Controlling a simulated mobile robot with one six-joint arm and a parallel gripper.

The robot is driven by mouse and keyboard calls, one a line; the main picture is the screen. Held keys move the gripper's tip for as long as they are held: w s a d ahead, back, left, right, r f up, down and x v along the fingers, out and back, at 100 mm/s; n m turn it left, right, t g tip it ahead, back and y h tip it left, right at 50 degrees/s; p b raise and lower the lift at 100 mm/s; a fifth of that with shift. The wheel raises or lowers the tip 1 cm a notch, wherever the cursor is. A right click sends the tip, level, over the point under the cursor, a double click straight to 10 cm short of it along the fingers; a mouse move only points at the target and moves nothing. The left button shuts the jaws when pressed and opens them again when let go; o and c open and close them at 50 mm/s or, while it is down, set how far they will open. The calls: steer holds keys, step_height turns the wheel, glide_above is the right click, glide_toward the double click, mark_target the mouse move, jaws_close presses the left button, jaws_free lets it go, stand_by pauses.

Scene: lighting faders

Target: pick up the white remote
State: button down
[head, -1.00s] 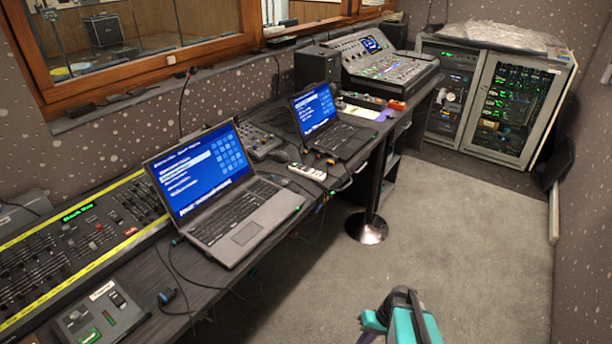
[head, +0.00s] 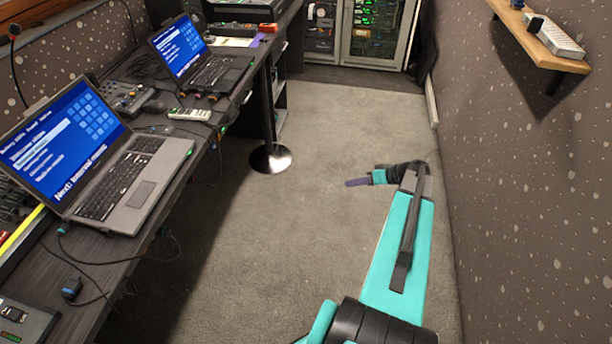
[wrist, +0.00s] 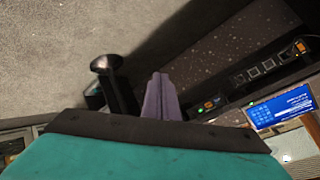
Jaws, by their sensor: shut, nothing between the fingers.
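A white remote (head: 190,114) with dark buttons lies on the dark desk (head: 182,140), between the two laptops near the desk's front edge. My gripper (head: 352,183) is out over the carpet, well to the right of the desk and apart from the remote. Its purple fingers point left in the head view. They show together in the wrist view (wrist: 160,95), shut and empty. I cannot make out the remote in the wrist view.
A near laptop (head: 110,175) and a farther laptop (head: 205,65) stand open on the desk, with loose cables around. A round metal foot (head: 270,158) stands on the carpet. A wooden shelf (head: 520,38) juts from the right wall.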

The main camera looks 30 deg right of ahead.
steer(key=s+d+r+t+h+b, duration=0.1)
steer(key=s+d+r, duration=0.4)
steer(key=d, duration=0.5)
steer(key=s+d+r+n+t+h+b, duration=0.1)
steer(key=s+d+r+t+h, duration=0.2)
steer(key=s+d+r, duration=0.3)
steer(key=s+d+r+t+h+b, duration=0.1)
steer(key=s+d+r+t, duration=0.2)
steer(key=d, duration=1)
steer(key=s+r, duration=0.3)
steer(key=r, duration=0.2)
steer(key=shift+d+h, duration=0.35)
steer(key=shift+h, duration=0.05)
steer(key=c, duration=2.5)
jaws_free()
